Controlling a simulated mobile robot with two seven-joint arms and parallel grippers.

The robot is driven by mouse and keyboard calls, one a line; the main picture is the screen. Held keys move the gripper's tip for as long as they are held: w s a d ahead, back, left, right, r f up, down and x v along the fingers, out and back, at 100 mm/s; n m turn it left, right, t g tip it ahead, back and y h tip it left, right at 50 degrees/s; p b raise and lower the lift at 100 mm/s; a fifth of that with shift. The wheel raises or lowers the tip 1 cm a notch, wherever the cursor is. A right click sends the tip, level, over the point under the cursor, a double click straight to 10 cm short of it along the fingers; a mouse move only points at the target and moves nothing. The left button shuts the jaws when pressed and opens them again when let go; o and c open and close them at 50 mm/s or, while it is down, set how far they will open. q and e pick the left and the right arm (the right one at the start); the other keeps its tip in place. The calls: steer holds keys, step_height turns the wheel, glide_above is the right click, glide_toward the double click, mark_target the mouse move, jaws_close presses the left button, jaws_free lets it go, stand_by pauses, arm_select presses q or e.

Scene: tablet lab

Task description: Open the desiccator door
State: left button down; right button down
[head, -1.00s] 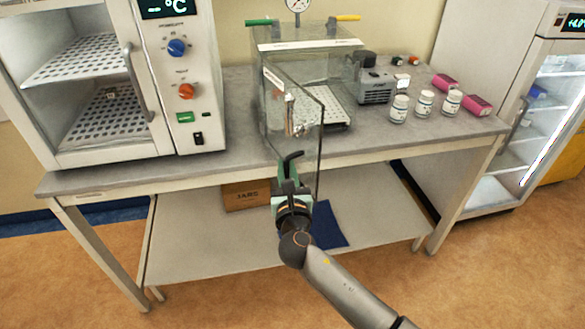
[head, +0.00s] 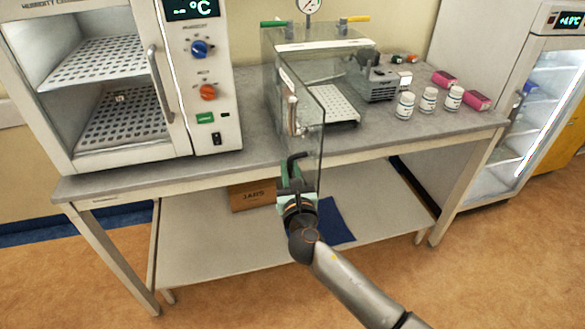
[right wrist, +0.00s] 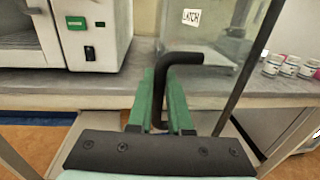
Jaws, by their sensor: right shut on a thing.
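The desiccator (head: 330,47) is a clear box on the bench, with a gauge on top and a perforated shelf inside. Its clear door (head: 311,125) stands open, swung out toward me past the bench's front edge. My right gripper (head: 294,180) is at the door's lower part, shut on the black bent door handle (head: 295,158). My left gripper is not in view.
A pump (head: 381,85), white bottles (head: 405,106) and pink items (head: 478,100) are at right, beside a glass-fronted fridge (head: 535,110). A JARS box (head: 252,195) sits on the lower shelf.

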steer(key=shift+a, duration=0.3)
stand_by(0.4)
steer(key=c, duration=1.1)
jaws_free()
steer(key=shift+s, duration=0.1)
steer(key=s, duration=0.4)
steer(key=s+d, duration=0.1)
steer(key=s, duration=0.7)
steer(key=shift+s+d, duration=0.15)
